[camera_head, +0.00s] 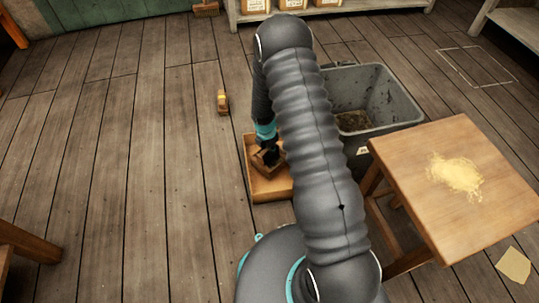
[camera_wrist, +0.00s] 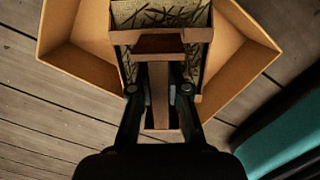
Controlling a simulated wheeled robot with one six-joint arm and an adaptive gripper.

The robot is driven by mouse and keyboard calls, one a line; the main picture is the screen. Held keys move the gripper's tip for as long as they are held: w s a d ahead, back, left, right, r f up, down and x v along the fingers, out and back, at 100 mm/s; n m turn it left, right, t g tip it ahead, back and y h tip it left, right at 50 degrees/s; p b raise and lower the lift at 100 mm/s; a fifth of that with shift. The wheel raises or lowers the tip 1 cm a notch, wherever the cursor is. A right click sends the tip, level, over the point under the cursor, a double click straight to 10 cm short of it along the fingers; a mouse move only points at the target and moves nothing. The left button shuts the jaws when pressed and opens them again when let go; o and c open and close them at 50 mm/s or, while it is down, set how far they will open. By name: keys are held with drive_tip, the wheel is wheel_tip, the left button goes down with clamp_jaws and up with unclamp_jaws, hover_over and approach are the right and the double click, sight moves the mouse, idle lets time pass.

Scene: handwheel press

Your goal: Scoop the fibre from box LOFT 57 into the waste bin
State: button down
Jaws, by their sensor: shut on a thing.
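An open wooden box (camera_head: 252,172) sits on the floor, partly hidden by my arm; no label on it is readable. In the wrist view its flared tan walls (camera_wrist: 75,30) surround a wooden scoop (camera_wrist: 160,43). My gripper (camera_head: 269,154) is down at the box, and in the wrist view its fingers (camera_wrist: 166,92) are shut on the scoop's handle. Pale fibre with dark strands (camera_wrist: 160,14) shows around the scoop's head; I cannot tell how much is in the scoop. The grey waste bin (camera_head: 397,100) stands right of the box, behind my arm, with dark matter inside.
A wooden table (camera_head: 440,210) at the right carries a pile of yellow fibre (camera_head: 455,175). A small orange-brown object (camera_head: 222,102) lies on the floor. A paper piece (camera_head: 514,265) lies at lower right. A shelf (camera_head: 350,8) stands at the back. The left floor is mostly clear.

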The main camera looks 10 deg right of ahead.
wheel_tip(320, 180, down, 2)
drive_tip(key=shift+w+f+b, duration=0.1)
drive_tip(key=shift+f+b, duration=0.1)
drive_tip(key=shift+b, duration=0.45)
drive_tip(key=shift+h, duration=0.3)
drive_tip(key=shift+a+r+p, duration=0.15)
drive_tip(key=shift+r+p, duration=0.85)
drive_tip(key=shift+r, duration=1.95)
drive_tip(key=shift+a+r+p, duration=0.1)
drive_tip(key=shift+r+p, duration=0.85)
drive_tip(key=shift+r, duration=2)
wheel_tip(320, 180, up, 12)
drive_tip(key=p, duration=0.7)
